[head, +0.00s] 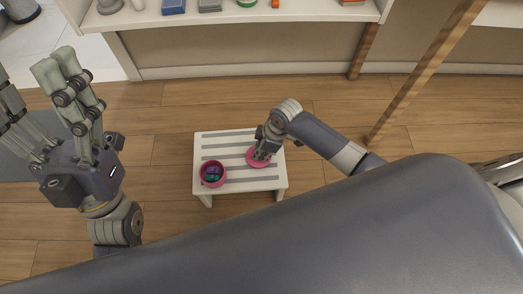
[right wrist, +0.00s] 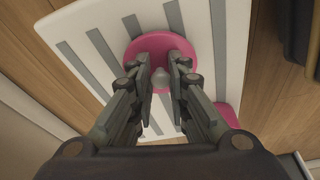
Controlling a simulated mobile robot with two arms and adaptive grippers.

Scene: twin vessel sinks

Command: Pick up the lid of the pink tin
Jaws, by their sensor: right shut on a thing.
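The pink lid (head: 253,160) is a round disc at the right part of a small striped stool, apart from the tin. In the right wrist view the lid (right wrist: 155,46) has a pale round knob (right wrist: 161,80). My right gripper (head: 261,153) is shut on this knob, with a finger on each side; it also shows in the right wrist view (right wrist: 162,72). I cannot tell whether the lid touches the stool top. The pink tin (head: 203,182) stands open on the stool's left, with purple and teal things inside. My left gripper (head: 30,70) is raised, open and empty.
The white stool (head: 235,136) with grey stripes stands on a wooden floor (head: 165,100). A shelf (head: 230,17) with several small objects is at the back. A wooden post (head: 425,75) leans at the right. A large grey curved surface fills the front.

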